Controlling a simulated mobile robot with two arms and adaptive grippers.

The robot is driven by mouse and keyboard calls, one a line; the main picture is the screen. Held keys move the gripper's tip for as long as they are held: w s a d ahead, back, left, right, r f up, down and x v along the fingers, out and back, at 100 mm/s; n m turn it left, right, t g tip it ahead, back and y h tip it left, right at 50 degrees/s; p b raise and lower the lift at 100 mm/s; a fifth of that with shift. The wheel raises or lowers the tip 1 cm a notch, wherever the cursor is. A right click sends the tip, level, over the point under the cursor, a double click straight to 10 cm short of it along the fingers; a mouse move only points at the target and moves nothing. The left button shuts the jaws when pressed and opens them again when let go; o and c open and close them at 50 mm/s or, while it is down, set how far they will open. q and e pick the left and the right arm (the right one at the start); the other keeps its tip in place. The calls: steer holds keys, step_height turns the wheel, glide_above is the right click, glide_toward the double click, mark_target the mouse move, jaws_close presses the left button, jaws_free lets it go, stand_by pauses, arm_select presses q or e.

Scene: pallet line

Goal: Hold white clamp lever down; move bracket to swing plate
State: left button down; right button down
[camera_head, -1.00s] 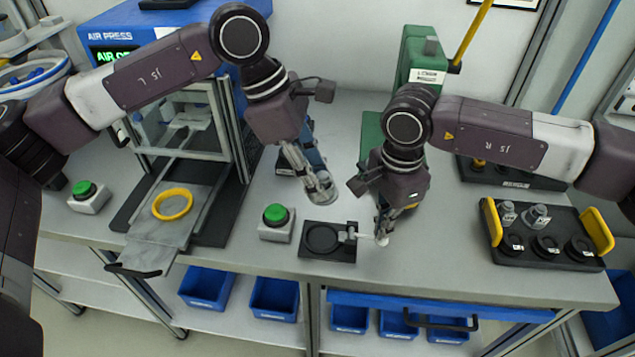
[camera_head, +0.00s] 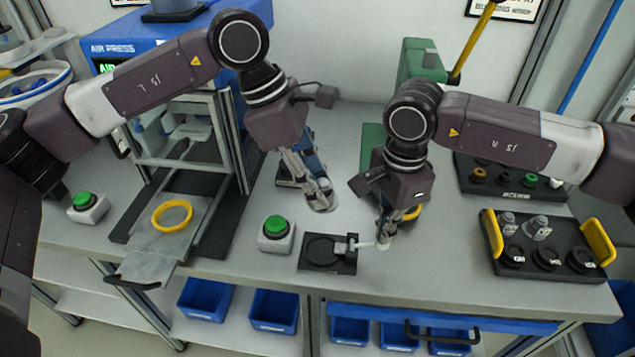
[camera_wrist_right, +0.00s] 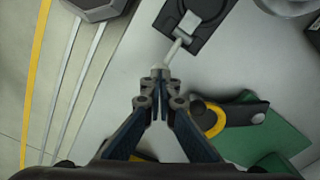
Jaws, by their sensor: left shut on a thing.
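My left gripper (camera_head: 314,185) is shut on a grey rounded part (camera_head: 323,203), likely the bracket, and holds it above the bench, behind the black clamp fixture. The gripper hides some of it. The fixture (camera_head: 318,264) has a round recess, empty as seen. Its white clamp lever (camera_head: 364,245) points right, toward my right gripper (camera_head: 384,238). In the right wrist view the fingers (camera_wrist_right: 160,95) are together at the tip of the lever (camera_wrist_right: 174,50). I cannot tell whether they grip it or only press on it. I cannot single out the swing plate with certainty.
A green button box (camera_head: 276,235) stands left of the fixture. The air press slide holds a yellow ring (camera_head: 172,215). A black tray (camera_head: 545,268) with yellow handles carries grey and black parts at right. The green lever press (camera_head: 420,62) stands behind my right gripper.

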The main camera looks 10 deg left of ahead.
steer(key=shift+r, duration=3.2)
